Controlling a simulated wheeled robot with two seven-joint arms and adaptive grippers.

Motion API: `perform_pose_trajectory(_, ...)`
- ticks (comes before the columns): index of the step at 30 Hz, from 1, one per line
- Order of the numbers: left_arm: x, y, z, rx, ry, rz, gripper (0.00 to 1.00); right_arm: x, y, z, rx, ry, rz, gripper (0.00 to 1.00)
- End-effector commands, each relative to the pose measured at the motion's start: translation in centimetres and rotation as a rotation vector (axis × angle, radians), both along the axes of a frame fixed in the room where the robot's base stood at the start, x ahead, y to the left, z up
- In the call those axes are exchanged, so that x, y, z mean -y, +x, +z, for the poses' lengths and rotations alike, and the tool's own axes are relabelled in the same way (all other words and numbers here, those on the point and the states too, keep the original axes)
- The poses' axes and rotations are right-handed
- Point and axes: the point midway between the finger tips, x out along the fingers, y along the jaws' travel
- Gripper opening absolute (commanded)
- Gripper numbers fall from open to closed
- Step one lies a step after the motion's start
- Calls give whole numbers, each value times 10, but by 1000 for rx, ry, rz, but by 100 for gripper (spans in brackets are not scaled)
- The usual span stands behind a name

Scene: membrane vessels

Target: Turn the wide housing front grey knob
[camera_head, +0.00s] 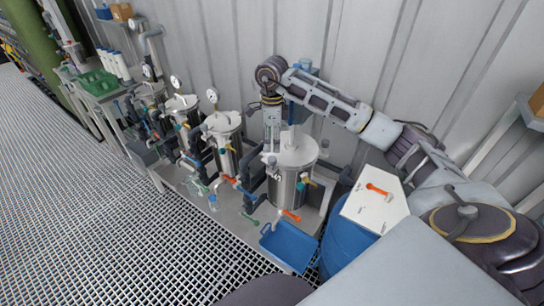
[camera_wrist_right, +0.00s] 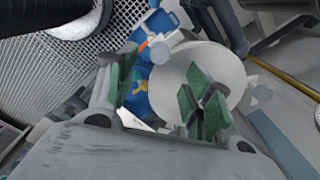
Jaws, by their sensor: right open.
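The wide housing (camera_head: 288,186) is the large steel vessel at the right end of the row, with a pale round lid. My right gripper (camera_head: 270,148) points down at the left side of its lid. In the right wrist view my right gripper (camera_wrist_right: 160,92) is open, its green-padded fingers apart. The housing's pale round top (camera_wrist_right: 210,65) lies beyond and partly behind one finger. I cannot tell whether either finger touches it. I cannot pick out the front grey knob with certainty in either view. My left gripper is not in view.
Narrower steel vessels with gauges (camera_head: 222,140) stand to the left. An orange-handled valve (camera_head: 291,215) and a blue tub (camera_head: 289,247) are at the housing's front. A blue barrel (camera_head: 345,240) with a white board (camera_head: 375,207) stands right. The grating floor (camera_head: 110,200) is open.

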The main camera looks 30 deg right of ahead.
Motion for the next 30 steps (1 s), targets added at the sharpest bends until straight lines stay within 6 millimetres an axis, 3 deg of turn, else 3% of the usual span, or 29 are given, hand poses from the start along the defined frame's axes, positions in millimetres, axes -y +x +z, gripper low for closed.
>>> perform_pose_trajectory(18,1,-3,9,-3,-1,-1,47,-1,0,-69,-1,2,0,51)
perform_pose_trajectory(30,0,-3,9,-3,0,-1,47,0,0,-79,0,0,0,51)
